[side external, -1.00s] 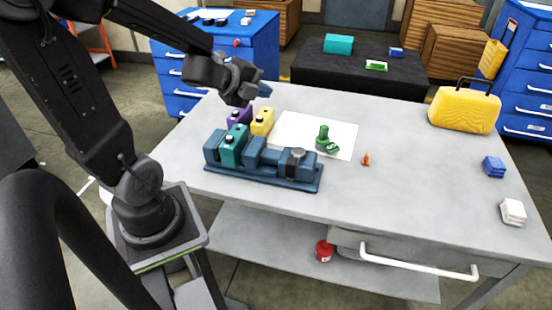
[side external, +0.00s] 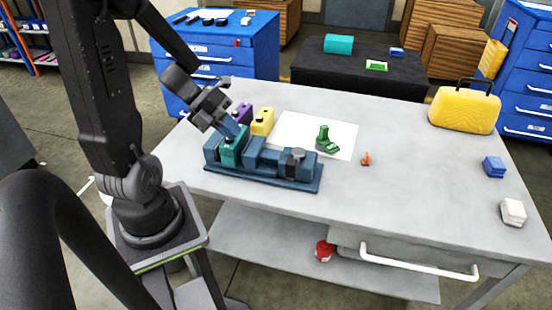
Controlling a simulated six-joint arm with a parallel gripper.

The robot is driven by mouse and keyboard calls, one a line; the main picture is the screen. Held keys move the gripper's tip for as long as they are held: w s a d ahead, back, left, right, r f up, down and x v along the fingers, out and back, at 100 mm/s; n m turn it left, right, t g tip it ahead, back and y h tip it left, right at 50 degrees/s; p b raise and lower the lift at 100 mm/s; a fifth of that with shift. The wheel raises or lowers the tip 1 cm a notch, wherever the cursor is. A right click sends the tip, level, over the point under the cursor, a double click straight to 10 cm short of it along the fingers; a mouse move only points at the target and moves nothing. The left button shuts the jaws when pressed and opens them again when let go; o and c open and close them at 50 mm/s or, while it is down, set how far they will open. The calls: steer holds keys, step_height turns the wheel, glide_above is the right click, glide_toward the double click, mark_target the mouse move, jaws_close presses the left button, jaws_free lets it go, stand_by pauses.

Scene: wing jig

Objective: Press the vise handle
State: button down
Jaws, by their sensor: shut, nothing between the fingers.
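The blue vise (side external: 262,174) sits on the grey table near its left front edge. A teal block (side external: 229,159) stands in the vise between its blue jaws. The dark grey part at the right end of the vise (side external: 295,162) looks like its handle, and it stands upright. My gripper (side external: 240,133) is shut and empty, tilted downward, with its fingertips at the top of the teal block. I cannot tell whether they touch it. The gripper hides part of the block's top. It is at the left end of the vise, away from the handle.
A yellow block (side external: 262,121) and a purple block (side external: 243,113) stand just behind the vise. A green part (side external: 326,140) stands on a white sheet (side external: 292,125) to the right, with a small orange piece (side external: 366,159) beyond. The table's right half is mostly clear.

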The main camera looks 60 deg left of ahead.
mark_target(291, 163)
steer(key=w+d+r+x, duration=0.1)
steer(key=r+x, duration=0.1)
steer(key=x, duration=1)
steer(key=shift+w+d+f, duration=0.25)
steer(key=shift+w+d, duration=0.15)
steer(key=shift+d, duration=0.1)
steer(key=w+d, duration=0.2)
steer(key=d, duration=0.1)
steer(key=shift+w+d, duration=0.15)
steer(key=shift+d, duration=0.05)
steer(key=w+d+n+t+y, duration=0.2)
steer(key=w+n+y, duration=0.1)
steer(key=w, duration=0.6)
steer(key=shift+d+n, duration=0.15)
steer(key=shift+n, duration=0.65)
